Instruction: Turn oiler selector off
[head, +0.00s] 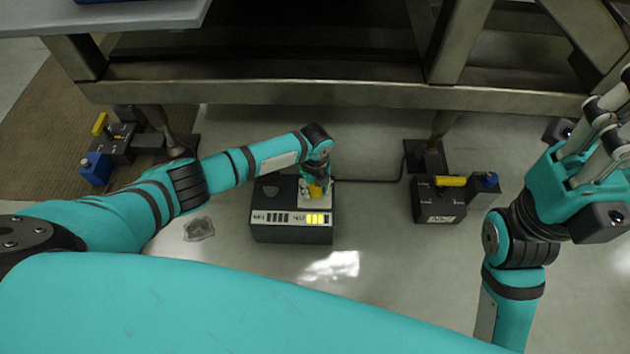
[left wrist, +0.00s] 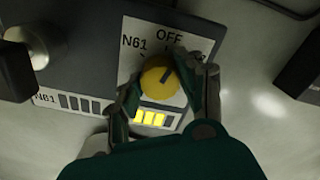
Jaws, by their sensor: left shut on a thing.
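The oiler box (head: 290,235) is a dark box on the floor near the middle of the head view. Its yellow round selector knob (left wrist: 158,82) sits on a light label plate (left wrist: 135,65) marked OFF at the top and N61 at the upper left. A further label to the right is mostly hidden by a finger. The knob's dark pointer mark slants toward the upper right, to the right of OFF. My left gripper (head: 316,188) is shut on the knob, with fingers on both sides in the left wrist view (left wrist: 163,92). My right gripper (head: 603,118) is raised, open and empty at the right.
Yellow indicator bars (left wrist: 150,117) are lit on the box's front; the N61 bars (left wrist: 82,103) are dark. A silver round part (left wrist: 35,45) stands beside the plate. Other boxes with yellow handles stand left (head: 118,145) and right (head: 438,205). A steel frame (head: 330,94) spans above.

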